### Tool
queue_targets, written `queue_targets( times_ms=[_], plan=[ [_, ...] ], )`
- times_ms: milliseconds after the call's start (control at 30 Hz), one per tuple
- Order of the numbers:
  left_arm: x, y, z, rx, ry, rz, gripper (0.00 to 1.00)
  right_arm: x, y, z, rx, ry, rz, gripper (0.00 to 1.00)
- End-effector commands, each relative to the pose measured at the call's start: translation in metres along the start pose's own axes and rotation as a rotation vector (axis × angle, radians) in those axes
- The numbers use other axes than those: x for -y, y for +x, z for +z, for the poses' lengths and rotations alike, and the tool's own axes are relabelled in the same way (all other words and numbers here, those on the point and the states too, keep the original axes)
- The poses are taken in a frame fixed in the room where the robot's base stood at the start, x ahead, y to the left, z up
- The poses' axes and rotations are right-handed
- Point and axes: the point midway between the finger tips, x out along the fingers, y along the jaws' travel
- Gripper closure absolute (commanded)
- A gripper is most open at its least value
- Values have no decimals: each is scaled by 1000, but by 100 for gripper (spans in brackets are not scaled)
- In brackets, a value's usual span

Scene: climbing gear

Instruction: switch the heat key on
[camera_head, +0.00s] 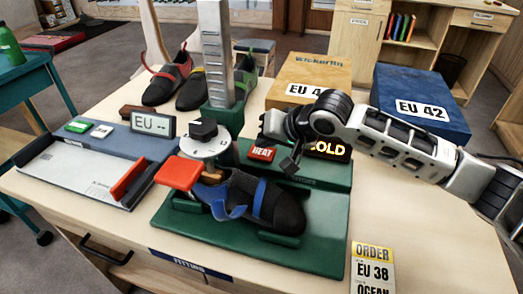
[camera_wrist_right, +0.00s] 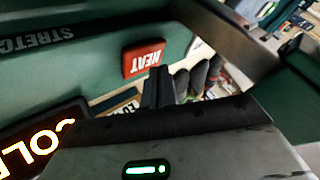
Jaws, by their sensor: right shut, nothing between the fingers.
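The red heat key (camera_head: 262,153), lettered HEAT, sits on the green stretching stand (camera_head: 333,205). It also shows in the right wrist view (camera_wrist_right: 143,59), upside down. A lit display (camera_head: 341,151) beside it reads COLD, partly covered by my right arm; part of it shows in the right wrist view (camera_wrist_right: 36,147). My right gripper (camera_head: 291,165) is shut and empty, fingers pointing down, just to the right of the key. Its fingertips (camera_wrist_right: 158,72) appear close to the key; I cannot tell whether they touch. My left gripper is not in view.
A black and blue shoe (camera_head: 270,203) lies on the stand under a red lever (camera_head: 178,173) and a dial (camera_head: 205,146). A tall grey scale column (camera_head: 215,55) rises behind. Boxes (camera_head: 424,104) stand back right; a sizing tray (camera_head: 75,175) lies left.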

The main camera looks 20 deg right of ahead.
Motion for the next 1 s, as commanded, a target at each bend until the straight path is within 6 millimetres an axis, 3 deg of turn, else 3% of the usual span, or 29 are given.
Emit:
queue_targets(
  times_ms=[1000],
  plan=[
    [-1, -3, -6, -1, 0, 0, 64, -5, 7, 5, 0, 0, 0, 100]
  ],
)
